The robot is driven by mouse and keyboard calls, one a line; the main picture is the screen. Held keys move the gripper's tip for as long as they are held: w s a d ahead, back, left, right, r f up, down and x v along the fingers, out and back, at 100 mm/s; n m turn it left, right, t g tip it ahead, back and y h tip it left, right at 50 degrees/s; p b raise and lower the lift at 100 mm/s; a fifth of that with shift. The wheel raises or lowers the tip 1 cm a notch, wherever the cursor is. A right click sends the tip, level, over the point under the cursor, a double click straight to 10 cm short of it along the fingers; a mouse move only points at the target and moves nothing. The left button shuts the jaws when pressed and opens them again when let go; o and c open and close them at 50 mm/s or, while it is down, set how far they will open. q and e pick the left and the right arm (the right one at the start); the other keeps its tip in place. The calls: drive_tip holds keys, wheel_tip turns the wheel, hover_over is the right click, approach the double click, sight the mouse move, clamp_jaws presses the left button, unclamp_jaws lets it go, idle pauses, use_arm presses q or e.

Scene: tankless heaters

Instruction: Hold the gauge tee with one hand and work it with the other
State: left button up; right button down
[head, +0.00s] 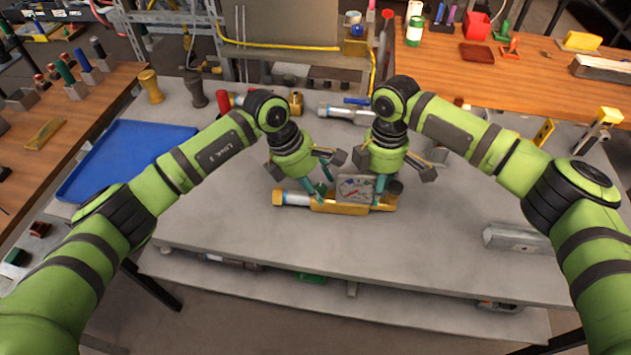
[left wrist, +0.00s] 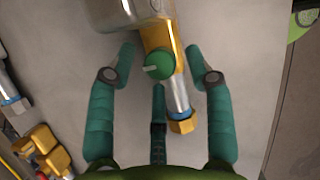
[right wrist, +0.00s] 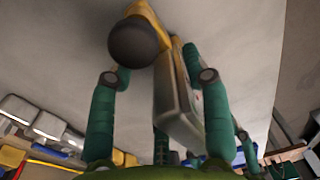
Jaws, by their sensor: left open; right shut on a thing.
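The gauge tee (head: 325,206) lies on the grey bench, a brass body with a square dial gauge (head: 355,189) facing the front. A silver pipe with a brass nut (head: 278,198) is at its left end and a dark round cap (right wrist: 134,40) at its right. My right gripper (head: 380,188) is shut on the brass body near the dark cap, beside the gauge. My left gripper (head: 318,190) is open over the left part. In the left wrist view its fingers stand apart on both sides of the tee's green knob (left wrist: 158,66), with gaps visible.
Other brass and silver fittings (head: 345,113) lie behind on the bench. A blue tray (head: 125,155) is at the left and a grey metal block (head: 515,239) at the right. The bench front is clear.

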use_arm(q)
clamp_jaws()
drive_tip(key=shift+w+m+g, duration=0.15)
drive_tip(key=shift+m+g, duration=0.45)
drive_tip(key=shift+m, duration=0.9)
drive_tip(key=shift+a, duration=0.1)
unclamp_jaws()
drive_tip(key=s+v, duration=0.1)
drive_tip(key=v, duration=1.1)
drive_tip(key=shift+w, duration=0.45)
